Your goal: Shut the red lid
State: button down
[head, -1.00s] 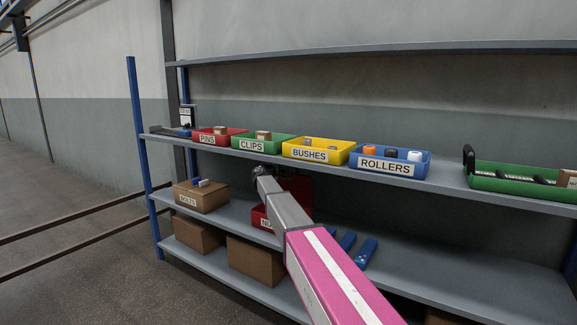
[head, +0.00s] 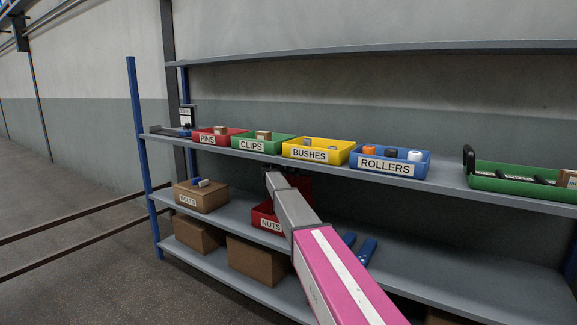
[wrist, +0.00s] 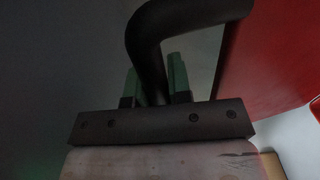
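The red lid (head: 305,187) stands raised at the back of the red NUTS box (head: 263,220) on the middle shelf, partly hidden behind my arm. In the wrist view the red lid (wrist: 275,50) fills the upper right. A dark curved handle (wrist: 150,45) bends up and over toward it. My gripper (wrist: 156,82) has its two green fingers on either side of the handle, close against it with no clear gap. Their contact is partly hidden by the dark bar in front. In the head view my gripper is mostly hidden behind my arm, beside the lid.
The upper shelf, close above, holds the PINS (head: 215,136), CLIPS (head: 262,143), BUSHES (head: 318,151) and ROLLERS (head: 390,161) trays. A cardboard BOLTS box (head: 201,196) stands left of the red box. Blue tools (head: 366,252) lie to the right. The middle shelf is bare farther right.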

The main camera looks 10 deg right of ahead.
jog(key=s+a+f+t+h, duration=0.2)
jog(key=s+a+f+t, duration=0.1)
jog(key=s+a+f, duration=1.05)
notch_tip(320, 180, down, 8)
jog(key=s+t+h, duration=0.3)
jog(key=shift+a, duration=0.25)
dwell(1.1)
jog(key=c, duration=1.1)
grip_release()
jog(key=shift+o, duration=0.2)
jog(key=shift+w, duration=0.1)
